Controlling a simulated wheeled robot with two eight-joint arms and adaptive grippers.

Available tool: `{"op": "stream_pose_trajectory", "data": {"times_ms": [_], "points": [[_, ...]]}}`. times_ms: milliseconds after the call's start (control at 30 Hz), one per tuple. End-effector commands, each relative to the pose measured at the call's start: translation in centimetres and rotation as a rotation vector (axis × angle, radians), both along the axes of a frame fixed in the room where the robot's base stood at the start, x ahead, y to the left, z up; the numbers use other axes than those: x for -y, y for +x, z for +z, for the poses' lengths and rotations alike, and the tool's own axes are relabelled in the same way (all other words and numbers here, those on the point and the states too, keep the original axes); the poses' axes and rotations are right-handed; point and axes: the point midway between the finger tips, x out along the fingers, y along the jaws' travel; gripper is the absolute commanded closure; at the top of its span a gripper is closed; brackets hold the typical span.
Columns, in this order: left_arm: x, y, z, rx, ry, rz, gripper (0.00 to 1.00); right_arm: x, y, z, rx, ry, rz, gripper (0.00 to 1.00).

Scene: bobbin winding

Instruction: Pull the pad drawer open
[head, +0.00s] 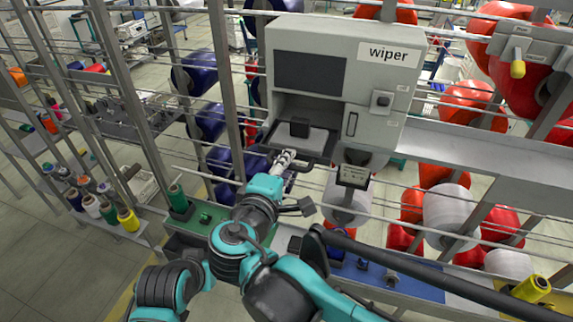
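The grey machine labelled "wiper" (388,54) stands in the middle of the head view, with a dark window above an open bay. The pad drawer (317,141) is a dark-rimmed tray at the bottom of that bay, and its front edge sticks out of the housing. My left gripper is not in view.
A small dark device with a display (353,175) hangs below the machine at right. Metal posts and thread racks stand left, and large red spools (470,104) stand right.

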Motion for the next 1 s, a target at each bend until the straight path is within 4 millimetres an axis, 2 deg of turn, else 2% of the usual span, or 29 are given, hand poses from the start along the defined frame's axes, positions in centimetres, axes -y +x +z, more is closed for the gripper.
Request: {"op": "stream_pose_trajectory", "data": {"times_ms": [33,67,400,600,800,833,900,1000], "points": [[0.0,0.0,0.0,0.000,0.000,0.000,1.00,0.0,0.0,0.0,0.000,0.000,0.000,0.94],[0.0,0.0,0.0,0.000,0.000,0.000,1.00,0.0,0.0,0.0,0.000,0.000,0.000,1.00],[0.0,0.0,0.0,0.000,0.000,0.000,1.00,0.0,0.0,0.0,0.000,0.000,0.000,1.00],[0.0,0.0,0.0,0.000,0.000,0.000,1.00,-0.5,-1.2,0.0,-0.001,0.000,0.001,1.00],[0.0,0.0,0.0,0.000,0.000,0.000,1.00,-0.4,-1.1,0.0,-0.001,0.000,0.000,1.00],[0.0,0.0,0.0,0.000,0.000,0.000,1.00,-0.4,-1.1,0.0,-0.001,0.000,0.000,0.83],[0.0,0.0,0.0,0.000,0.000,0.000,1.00,-0.4,-1.1,0.0,-0.001,0.000,0.000,0.68],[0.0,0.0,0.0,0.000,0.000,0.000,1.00,-0.4,-1.1,0.0,-0.001,0.000,0.000,0.68]]}}
